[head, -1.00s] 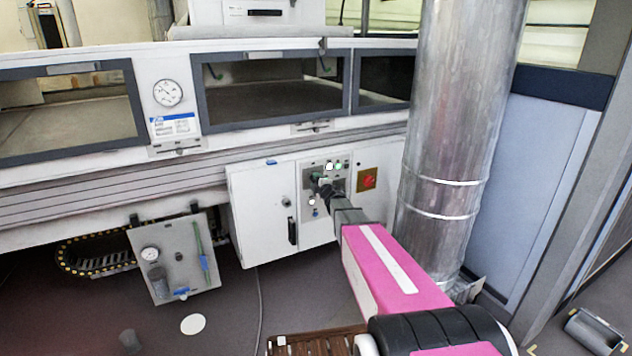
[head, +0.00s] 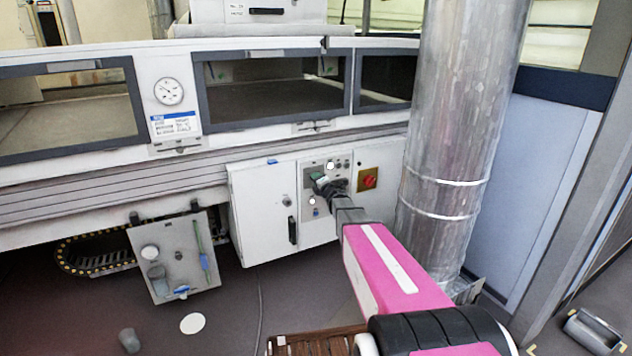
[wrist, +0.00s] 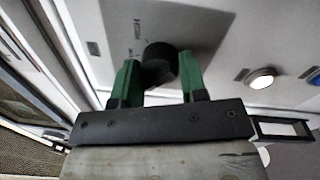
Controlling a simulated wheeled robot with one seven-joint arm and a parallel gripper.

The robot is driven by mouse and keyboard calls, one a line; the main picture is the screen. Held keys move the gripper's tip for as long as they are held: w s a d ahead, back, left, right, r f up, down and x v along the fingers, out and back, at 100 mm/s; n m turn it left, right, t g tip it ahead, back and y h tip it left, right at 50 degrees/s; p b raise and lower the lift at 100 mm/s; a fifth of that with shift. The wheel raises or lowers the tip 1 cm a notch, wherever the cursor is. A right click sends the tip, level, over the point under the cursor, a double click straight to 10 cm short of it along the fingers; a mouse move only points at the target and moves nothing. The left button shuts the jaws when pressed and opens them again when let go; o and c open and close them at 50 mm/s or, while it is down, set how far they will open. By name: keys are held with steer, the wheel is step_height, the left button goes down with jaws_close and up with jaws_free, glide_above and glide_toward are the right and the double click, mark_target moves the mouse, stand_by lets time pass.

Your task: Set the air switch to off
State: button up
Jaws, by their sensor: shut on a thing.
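A black knob (wrist: 160,57) on a grey panel sits between the two green fingers of my gripper (wrist: 158,68) in the wrist view. The fingers are shut on it.
A lit round lamp (wrist: 261,78) is right of the knob. A red switch on a yellow plate (head: 368,179) is close to my gripper's right. A metal duct (head: 450,130) stands right of the cabinet.

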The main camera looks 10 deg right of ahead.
steer(key=shift+r, duration=0.2)
steer(key=o, duration=0.8)
steer(key=shift+o, duration=0.5)
steer(key=shift+s+d+r, duration=0.15)
steer(key=shift+s, duration=0.05)
steer(key=shift+w, duration=0.2)
steer(key=shift+d+f, duration=0.15)
steer(key=shift+f, duration=0.05)
steer(key=v, duration=1.1)
steer(key=shift+s+a+r, duration=0.2)
steer(key=shift+r, duration=0.05)
